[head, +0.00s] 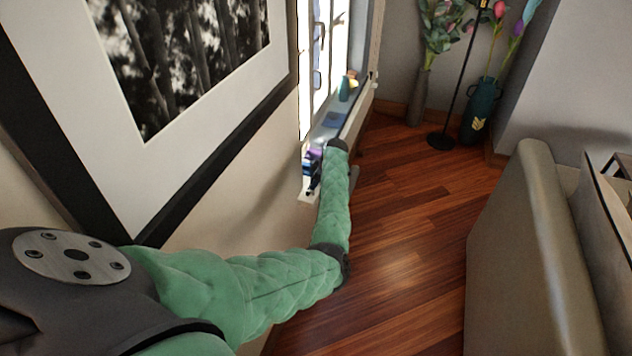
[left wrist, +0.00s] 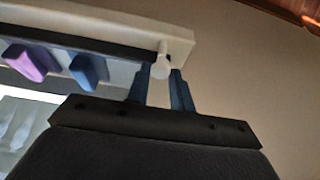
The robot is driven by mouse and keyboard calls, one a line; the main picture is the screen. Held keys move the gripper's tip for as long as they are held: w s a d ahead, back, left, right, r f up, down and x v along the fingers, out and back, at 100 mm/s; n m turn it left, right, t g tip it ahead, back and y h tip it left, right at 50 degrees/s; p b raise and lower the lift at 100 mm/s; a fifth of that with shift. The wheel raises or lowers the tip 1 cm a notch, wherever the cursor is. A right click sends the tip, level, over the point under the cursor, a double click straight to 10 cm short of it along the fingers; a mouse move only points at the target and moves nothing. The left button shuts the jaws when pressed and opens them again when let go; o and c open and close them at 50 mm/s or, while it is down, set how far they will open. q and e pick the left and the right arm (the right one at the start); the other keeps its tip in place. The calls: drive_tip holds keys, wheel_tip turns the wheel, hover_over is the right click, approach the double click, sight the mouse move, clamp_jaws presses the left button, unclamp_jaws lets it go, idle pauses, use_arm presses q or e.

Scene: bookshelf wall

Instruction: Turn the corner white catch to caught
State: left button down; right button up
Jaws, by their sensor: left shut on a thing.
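The corner white catch (left wrist: 162,68) is a small white knob with a short stem at the corner of the white window sill (left wrist: 110,20). In the left wrist view my left gripper (left wrist: 161,82) has its two dark blue fingers on either side of the catch, shut on it. In the head view the left gripper (head: 314,183) is small and dark at the near end of the sill (head: 306,197), and the catch cannot be made out there. My right gripper is not in view.
Purple and blue objects stand on the sill close to the gripper; the left wrist view shows a purple one (left wrist: 32,60) and a blue one (left wrist: 88,70). A teal vase (head: 344,89) is farther along. A framed picture (head: 185,60) hangs left; a sofa (head: 530,260) stands right, with clear wood floor (head: 410,220) between.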

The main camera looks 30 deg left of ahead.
use_arm(q)
drive_tip(key=m+t+p, duration=0.1)
drive_tip(key=m, duration=0.1)
drive_tip(key=m+t+p, duration=0.1)
drive_tip(key=m, duration=0.1)
drive_tip(key=m+p, duration=0.2)
drive_tip(key=m, duration=0.1)
drive_tip(key=shift+s+r+t, duration=0.2)
drive_tip(key=shift+s+t, duration=0.05)
drive_tip(key=shift+t, duration=0.15)
drive_tip(key=shift+f+m+t+h+p, duration=0.1)
drive_tip(key=shift+m+t+h+p, duration=0.35)
drive_tip(key=shift+m, duration=0.55)
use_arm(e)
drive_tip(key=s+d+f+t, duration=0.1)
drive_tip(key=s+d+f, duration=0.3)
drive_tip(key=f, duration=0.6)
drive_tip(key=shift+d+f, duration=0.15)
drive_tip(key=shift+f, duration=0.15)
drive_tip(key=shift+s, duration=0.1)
use_arm(q)
drive_tip(key=c, duration=1.2)
unclamp_jaws()
drive_tip(key=shift+y, duration=0.25)
drive_tip(key=shift+c, duration=0.2)
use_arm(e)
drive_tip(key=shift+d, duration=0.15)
